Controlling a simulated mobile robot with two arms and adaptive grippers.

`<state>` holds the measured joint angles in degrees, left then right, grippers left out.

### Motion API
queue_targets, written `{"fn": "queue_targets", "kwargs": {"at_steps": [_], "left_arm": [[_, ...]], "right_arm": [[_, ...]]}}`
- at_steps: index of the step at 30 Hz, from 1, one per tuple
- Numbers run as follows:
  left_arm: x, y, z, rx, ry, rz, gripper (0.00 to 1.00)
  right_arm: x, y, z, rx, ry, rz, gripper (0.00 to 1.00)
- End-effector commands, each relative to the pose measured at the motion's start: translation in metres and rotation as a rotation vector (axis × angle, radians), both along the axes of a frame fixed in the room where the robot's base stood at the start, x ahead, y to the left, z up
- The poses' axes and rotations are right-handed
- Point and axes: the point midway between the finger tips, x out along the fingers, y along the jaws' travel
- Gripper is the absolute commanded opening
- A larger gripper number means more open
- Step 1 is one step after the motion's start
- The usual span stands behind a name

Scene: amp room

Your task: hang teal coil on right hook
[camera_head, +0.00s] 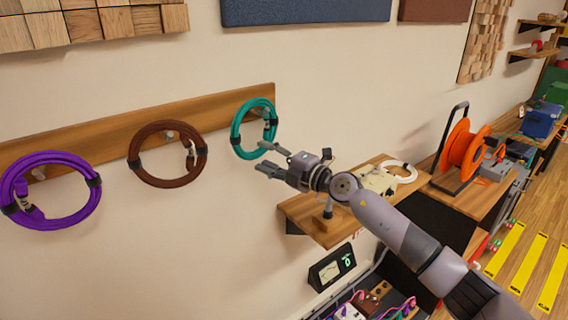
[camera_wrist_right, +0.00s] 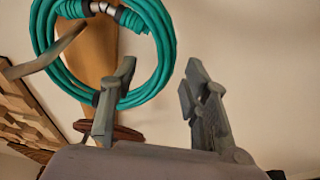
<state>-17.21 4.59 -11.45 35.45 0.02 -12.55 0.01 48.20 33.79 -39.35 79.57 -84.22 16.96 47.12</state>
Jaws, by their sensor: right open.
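The teal coil (camera_head: 238,136) hangs against the right end of the wooden board (camera_head: 102,133) on the wall, where the right hook is hard to make out behind it. In the right wrist view the teal coil (camera_wrist_right: 50,70) fills the upper left, with its plug ends at the top. My right gripper (camera_head: 263,157) is open and empty, just below and right of the coil. In the wrist view its fingers (camera_wrist_right: 161,72) are spread; the left finger overlaps the coil's lower edge, and I cannot tell whether they touch. My left gripper is not in view.
A brown coil (camera_head: 134,152) hangs at the board's middle and a purple coil (camera_head: 95,203) at its left. Under my right arm is a small wooden shelf (camera_head: 299,208) with a white coil (camera_head: 413,172). An orange cable reel (camera_head: 461,145) stands further right. The wall below the coils is clear.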

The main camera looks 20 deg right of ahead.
Motion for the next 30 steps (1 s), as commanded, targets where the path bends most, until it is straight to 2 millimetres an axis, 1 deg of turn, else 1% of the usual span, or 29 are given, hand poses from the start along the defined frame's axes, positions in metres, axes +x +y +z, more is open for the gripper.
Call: {"fn": "queue_targets", "kwargs": {"at_steps": [6, 12, 15, 18, 22, 25, 28, 30], "left_arm": [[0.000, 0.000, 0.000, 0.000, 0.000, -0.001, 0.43], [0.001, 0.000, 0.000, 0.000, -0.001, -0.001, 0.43], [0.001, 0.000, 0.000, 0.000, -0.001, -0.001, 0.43], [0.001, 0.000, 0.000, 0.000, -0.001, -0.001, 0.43], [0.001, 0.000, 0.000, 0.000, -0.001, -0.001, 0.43], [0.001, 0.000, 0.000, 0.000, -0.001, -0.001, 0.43], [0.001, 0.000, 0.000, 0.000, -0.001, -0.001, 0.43], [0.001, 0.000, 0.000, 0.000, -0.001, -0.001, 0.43]], "right_arm": [[-0.037, -0.029, -0.003, -0.005, 0.001, 0.000, 0.43], [-0.068, -0.052, -0.003, -0.002, 0.001, -0.001, 0.43], [-0.077, -0.059, -0.003, 0.000, 0.001, -0.001, 0.43], [-0.083, -0.063, -0.003, 0.000, 0.000, 0.000, 0.43], [-0.086, -0.063, -0.002, 0.006, -0.002, 0.001, 0.43], [-0.092, -0.052, -0.003, 0.077, -0.010, -0.003, 0.43], [-0.105, -0.038, -0.002, 0.251, -0.023, -0.042, 0.43], [-0.117, -0.037, -0.007, 0.422, -0.010, -0.119, 0.43]]}}
